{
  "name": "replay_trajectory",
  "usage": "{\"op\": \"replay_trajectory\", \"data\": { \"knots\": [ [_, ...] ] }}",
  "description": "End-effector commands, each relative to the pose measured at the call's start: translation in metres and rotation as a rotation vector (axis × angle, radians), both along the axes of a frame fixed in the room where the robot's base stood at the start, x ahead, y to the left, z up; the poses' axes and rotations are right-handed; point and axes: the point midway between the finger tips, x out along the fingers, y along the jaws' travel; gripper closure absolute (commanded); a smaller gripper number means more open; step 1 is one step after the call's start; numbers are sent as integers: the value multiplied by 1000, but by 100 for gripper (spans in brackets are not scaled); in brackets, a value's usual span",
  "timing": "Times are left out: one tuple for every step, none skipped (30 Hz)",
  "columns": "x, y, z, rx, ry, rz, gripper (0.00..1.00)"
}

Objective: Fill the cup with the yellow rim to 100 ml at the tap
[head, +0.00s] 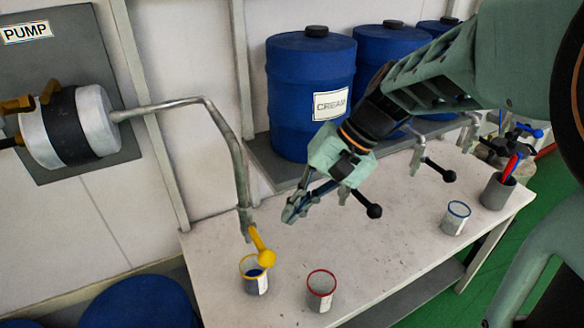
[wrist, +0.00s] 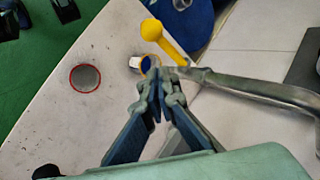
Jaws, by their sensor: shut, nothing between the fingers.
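The cup with the yellow rim (head: 249,286) stands upright on the table under the end of the tap pipe (head: 238,165). Something dark blue shows inside it; its level in ml cannot be read. The tap's yellow lever (head: 262,250) hangs over the cup and hides part of its rim. In the wrist view the cup (wrist: 135,62) is partly hidden behind the pipe end and lever (wrist: 165,38). My gripper (head: 288,216) is shut and empty, above the table to the right of the pipe. Its fingertips (wrist: 157,84) show just below the pipe end in the wrist view.
A red-rimmed cup (head: 320,291) stands right of the yellow-rimmed one, and a blue-rimmed cup (head: 455,218) farther right. More taps with black-knobbed levers (head: 435,168) line the back of the table. Blue drums (head: 308,75) stand behind. The table middle (head: 385,235) is clear.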

Motion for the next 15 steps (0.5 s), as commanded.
{"op": "replay_trajectory", "data": {
  "knots": [
    [-2, 6, -10, 1, 5, 2, 100],
    [-2, 9, -15, 1, 4, 1, 100],
    [-7, 12, -18, 0, 3, 2, 100],
    [-10, 13, -20, 0, 1, 1, 100],
    [-14, 14, -22, -1, 1, 1, 100],
    [-18, 16, -25, -1, 1, 1, 100],
    [-20, 17, -27, 0, 1, 0, 100],
    [-22, 19, -29, 0, 1, -1, 100],
    [-25, 20, -31, 1, 1, 0, 100],
    [-27, 21, -32, 1, 1, 0, 100],
    [-28, 21, -33, 0, 1, -1, 100],
    [-29, 22, -34, 0, -1, -1, 100],
    [-30, 22, -35, 0, -1, -1, 100],
    [-31, 23, -35, 0, -1, -1, 100],
    [-31, 23, -36, 0, -1, -1, 100]
  ]
}}
